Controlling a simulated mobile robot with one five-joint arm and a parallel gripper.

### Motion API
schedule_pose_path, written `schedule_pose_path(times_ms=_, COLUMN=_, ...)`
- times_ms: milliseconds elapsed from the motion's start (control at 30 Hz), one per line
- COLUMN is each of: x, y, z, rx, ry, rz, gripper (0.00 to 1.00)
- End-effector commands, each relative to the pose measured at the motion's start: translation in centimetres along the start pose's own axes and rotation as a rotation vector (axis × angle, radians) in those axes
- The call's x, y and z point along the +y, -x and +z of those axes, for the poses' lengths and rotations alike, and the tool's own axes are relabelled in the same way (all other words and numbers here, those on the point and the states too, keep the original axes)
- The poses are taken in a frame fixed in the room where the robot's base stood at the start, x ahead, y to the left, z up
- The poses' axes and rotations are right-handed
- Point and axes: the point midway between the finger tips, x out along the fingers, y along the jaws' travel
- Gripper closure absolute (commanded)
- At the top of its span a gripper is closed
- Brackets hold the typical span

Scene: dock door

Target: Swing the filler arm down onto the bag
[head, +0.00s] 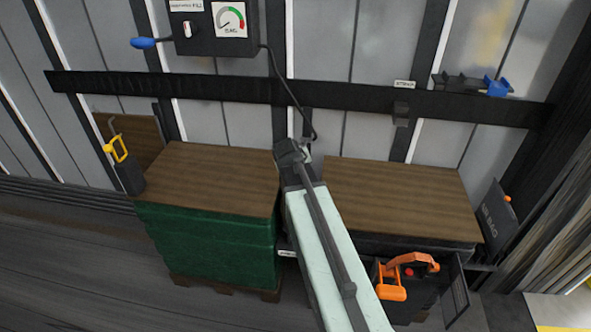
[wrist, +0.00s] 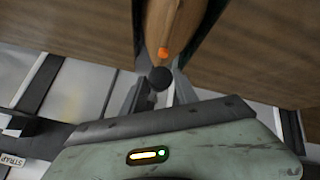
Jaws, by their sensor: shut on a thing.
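In the wrist view my gripper (wrist: 160,88) is shut on a round black knob (wrist: 160,77), which appears to be the filler arm's end. Beyond the knob is the tan bag (wrist: 174,22), standing in the gap between two brown-topped loads. An orange fitting (wrist: 163,53) shows on the bag, close to the knob. I cannot tell whether they touch. In the head view my arm reaches up between the loads and hides the bag and most of the filler arm. A black hose (head: 291,96) runs down to near the gripper's end.
A gauge box (head: 222,28) with a blue-handled lever (head: 145,43) is on the back wall. A dark rail (head: 215,88) crosses it. A green-sided load (head: 208,245) stands left, a brown-topped load (head: 400,195) right. An orange-handled tool (head: 405,272) sits at the right load's front.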

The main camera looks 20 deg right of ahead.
Motion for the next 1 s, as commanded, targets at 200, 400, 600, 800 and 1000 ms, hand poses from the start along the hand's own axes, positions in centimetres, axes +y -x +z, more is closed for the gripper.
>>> schedule_pose_path(times_ms=200, x=-1.8, y=-3.1, z=2.7, rx=0.076, ry=-0.003, rz=0.038, gripper=1.00)
schedule_pose_path(times_ms=400, x=-2.5, y=-4.0, z=3.3, rx=0.082, ry=-0.003, rz=0.037, gripper=1.00)
schedule_pose_path(times_ms=600, x=-3.1, y=-4.3, z=3.5, rx=0.084, ry=-0.001, rz=0.032, gripper=1.00)
schedule_pose_path(times_ms=800, x=-3.5, y=-4.3, z=3.2, rx=0.089, ry=0.004, rz=0.028, gripper=1.00)
schedule_pose_path(times_ms=1000, x=-3.8, y=-4.2, z=3.0, rx=0.094, ry=0.007, rz=0.025, gripper=1.00)
